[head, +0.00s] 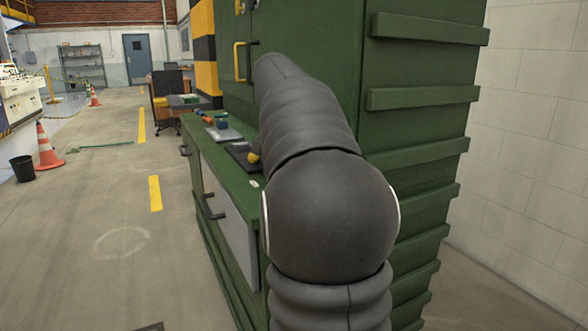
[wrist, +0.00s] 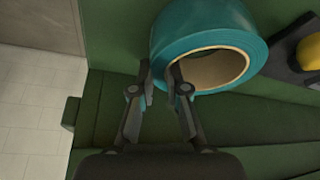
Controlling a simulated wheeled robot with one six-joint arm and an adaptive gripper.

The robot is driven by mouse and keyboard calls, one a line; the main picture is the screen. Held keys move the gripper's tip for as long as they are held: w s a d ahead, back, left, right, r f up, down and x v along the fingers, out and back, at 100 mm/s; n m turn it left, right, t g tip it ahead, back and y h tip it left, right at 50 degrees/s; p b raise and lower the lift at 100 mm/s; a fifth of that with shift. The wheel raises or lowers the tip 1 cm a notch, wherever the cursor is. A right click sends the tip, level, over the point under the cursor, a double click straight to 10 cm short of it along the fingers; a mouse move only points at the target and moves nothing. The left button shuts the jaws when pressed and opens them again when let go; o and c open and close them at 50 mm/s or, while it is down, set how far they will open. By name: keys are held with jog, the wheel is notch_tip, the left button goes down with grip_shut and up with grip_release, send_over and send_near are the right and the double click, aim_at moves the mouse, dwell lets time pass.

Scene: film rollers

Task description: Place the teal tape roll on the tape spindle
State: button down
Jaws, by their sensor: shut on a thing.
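The teal tape roll (wrist: 207,28) is at the top middle of the wrist view, its pale inner core facing me. My gripper (wrist: 161,73) is shut on the roll's wall at its lower left, one finger outside the ring and one at its opening. A dark flat piece with a rounded yellow part (wrist: 310,52) is at the right edge, beside the roll. It also shows on the cabinet ledge in the head view (head: 253,157). I cannot tell whether it is the tape spindle. My arm hides the roll and gripper in the head view.
The green cabinet (head: 420,60) stands close on the right, with a ledge (head: 205,137) holding a grey item (head: 223,134) and small colored things. Cabinet handles (head: 212,207) stick out in front. The floor to the left is open, with cones (head: 47,148) and a black bin (head: 22,168) farther off.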

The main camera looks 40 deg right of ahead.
jog(key=shift+r, duration=0.15)
jog(key=shift+a+r, duration=0.15)
jog(key=shift+r, duration=0.05)
notch_tip(320, 180, up, 11)
jog(key=w+a, duration=0.2)
jog(key=a, duration=0.7)
jog(key=w+a, duration=0.3)
jog(key=a, duration=0.7)
